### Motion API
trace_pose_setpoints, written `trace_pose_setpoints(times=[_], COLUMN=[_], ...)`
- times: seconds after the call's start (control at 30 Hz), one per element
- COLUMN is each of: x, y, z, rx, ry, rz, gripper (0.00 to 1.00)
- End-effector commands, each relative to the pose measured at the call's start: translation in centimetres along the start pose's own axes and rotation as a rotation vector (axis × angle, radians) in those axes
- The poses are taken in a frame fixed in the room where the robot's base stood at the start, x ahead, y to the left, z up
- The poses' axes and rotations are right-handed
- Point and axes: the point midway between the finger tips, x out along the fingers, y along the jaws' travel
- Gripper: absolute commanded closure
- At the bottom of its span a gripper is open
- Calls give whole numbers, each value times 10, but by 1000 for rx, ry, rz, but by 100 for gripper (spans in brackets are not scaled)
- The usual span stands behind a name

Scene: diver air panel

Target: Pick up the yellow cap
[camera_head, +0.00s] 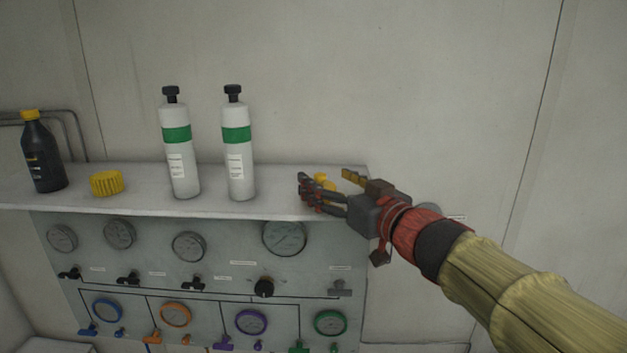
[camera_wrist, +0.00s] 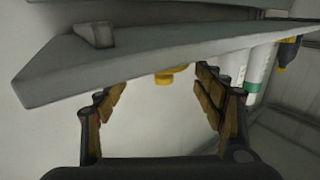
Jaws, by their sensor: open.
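In the wrist view, a yellow cap (camera_wrist: 163,77) shows between the fingertips, partly cut off by the shelf edge. Another ribbed yellow cap (camera_head: 107,183) lies on the shelf at the left, clear of my gripper. My gripper (camera_head: 326,184) is open, its fingers pointing left over the shelf's right end. In the wrist view my gripper (camera_wrist: 158,83) has its fingers spread, with a gap to the yellow cap on each side.
Two white cylinders with green bands (camera_head: 180,152) (camera_head: 238,152) stand on the shelf (camera_head: 275,195) left of my gripper. A dark bottle with a yellow top (camera_head: 43,157) stands far left. The gauge panel (camera_head: 215,270) with knobs is below. The wall is close behind.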

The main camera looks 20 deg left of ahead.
Motion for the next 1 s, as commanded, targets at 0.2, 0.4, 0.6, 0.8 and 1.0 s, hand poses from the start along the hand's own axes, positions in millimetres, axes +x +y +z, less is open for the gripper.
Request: trace_pose_setpoints(times=[0.2, 0.4, 0.6, 0.8, 1.0], x=[23, 50, 70, 71, 71], y=[-1, -7, -6, -6, -6], z=[1, -1, -1, -2, -1], rx=[0, 1, -1, -1, 0], ry=[-1, -1, -1, 0, -1], rz=[-1, -1, 1, 2, 2], gripper=[31, 31, 31, 31, 39])
